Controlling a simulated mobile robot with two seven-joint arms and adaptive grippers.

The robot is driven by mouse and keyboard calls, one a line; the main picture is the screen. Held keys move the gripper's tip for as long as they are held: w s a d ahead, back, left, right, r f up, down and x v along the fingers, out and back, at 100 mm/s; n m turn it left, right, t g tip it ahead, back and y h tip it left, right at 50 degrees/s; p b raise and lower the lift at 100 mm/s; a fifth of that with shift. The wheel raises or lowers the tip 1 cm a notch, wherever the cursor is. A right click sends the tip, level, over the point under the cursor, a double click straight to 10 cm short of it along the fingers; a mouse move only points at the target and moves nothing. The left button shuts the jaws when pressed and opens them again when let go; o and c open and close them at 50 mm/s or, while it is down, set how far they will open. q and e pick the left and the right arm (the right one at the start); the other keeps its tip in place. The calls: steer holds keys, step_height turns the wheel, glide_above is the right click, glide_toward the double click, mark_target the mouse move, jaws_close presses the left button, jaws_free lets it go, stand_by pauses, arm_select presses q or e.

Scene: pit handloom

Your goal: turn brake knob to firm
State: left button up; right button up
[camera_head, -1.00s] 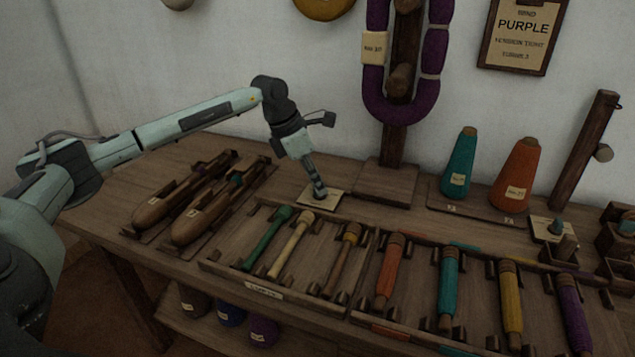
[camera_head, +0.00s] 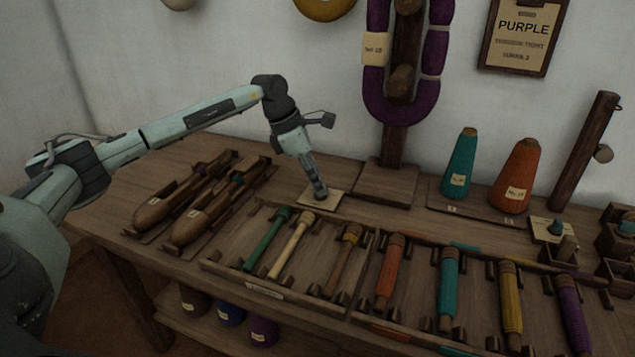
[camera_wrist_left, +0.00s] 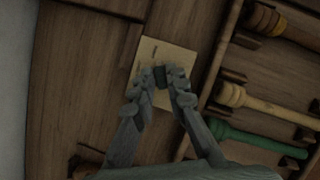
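A small pale plate (camera_head: 333,199) lies on the table in front of the wooden post's base. The plate also shows in the wrist view (camera_wrist_left: 177,57), with a short dark mark on it. My left gripper (camera_head: 320,195) points down onto this plate. In the wrist view its two fingers (camera_wrist_left: 162,78) close in from both sides on a small dark knob (camera_wrist_left: 160,76), which I take for the brake knob. The fingers seem to touch it, and they hide most of it. The knob's setting cannot be read. My right gripper is in neither view.
Two wooden shuttles (camera_head: 205,218) lie left of the plate. A tray (camera_head: 265,291) of several coloured bobbins lies in front. A post with a purple skein (camera_head: 400,110) stands behind, and teal and orange cones (camera_head: 517,177) stand to the right.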

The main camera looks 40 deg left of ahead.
arm_select(q)
steer(key=shift+o, duration=1.3)
steer(key=v, duration=1.2)
steer(key=shift+d, duration=0.1)
